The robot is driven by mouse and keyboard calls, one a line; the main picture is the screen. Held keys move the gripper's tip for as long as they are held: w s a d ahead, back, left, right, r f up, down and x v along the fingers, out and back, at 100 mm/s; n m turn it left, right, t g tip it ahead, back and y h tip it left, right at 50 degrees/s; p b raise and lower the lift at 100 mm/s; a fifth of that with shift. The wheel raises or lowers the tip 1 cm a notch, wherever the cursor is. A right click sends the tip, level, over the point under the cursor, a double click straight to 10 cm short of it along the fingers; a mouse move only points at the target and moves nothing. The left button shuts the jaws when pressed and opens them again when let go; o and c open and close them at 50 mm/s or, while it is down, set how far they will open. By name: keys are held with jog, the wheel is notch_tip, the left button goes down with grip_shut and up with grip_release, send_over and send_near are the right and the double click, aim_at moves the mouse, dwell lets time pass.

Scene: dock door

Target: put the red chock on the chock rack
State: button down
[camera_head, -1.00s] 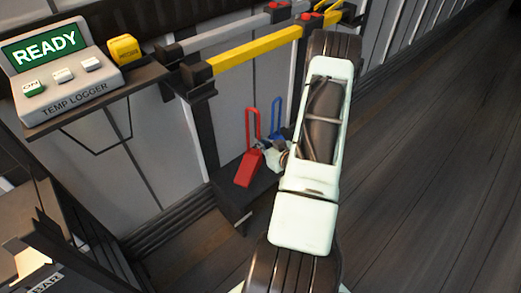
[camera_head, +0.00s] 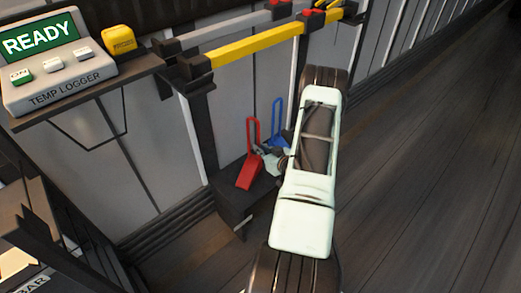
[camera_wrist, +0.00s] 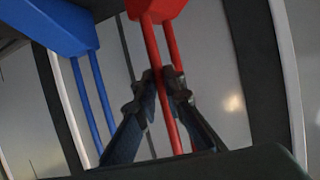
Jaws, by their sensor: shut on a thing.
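The red chock (camera_head: 250,172), a wedge with a tall looped handle, is upright at the dark low rack (camera_head: 232,208) by the wall in the head view. I cannot tell whether it touches the rack top. My gripper is partly hidden behind my arm in the head view. In the wrist view, my gripper (camera_wrist: 163,80) is shut on the handle of the red chock (camera_wrist: 155,9), whose two rods run between and beside the fingers.
A blue chock (camera_head: 278,138) stands close to the right of the red one; it also shows in the wrist view (camera_wrist: 62,28). A yellow bar (camera_head: 255,46) crosses above. The temp logger (camera_head: 57,75) sits on a shelf at left. Floor at right is clear.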

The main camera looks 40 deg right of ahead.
jog(key=shift+r, duration=0.1)
jog(key=shift+f, duration=0.2)
jog(key=c, duration=2)
grip_release()
jog(key=p+v, duration=0.3)
jog(key=v, duration=0.9)
jog(key=shift+r, duration=0.15)
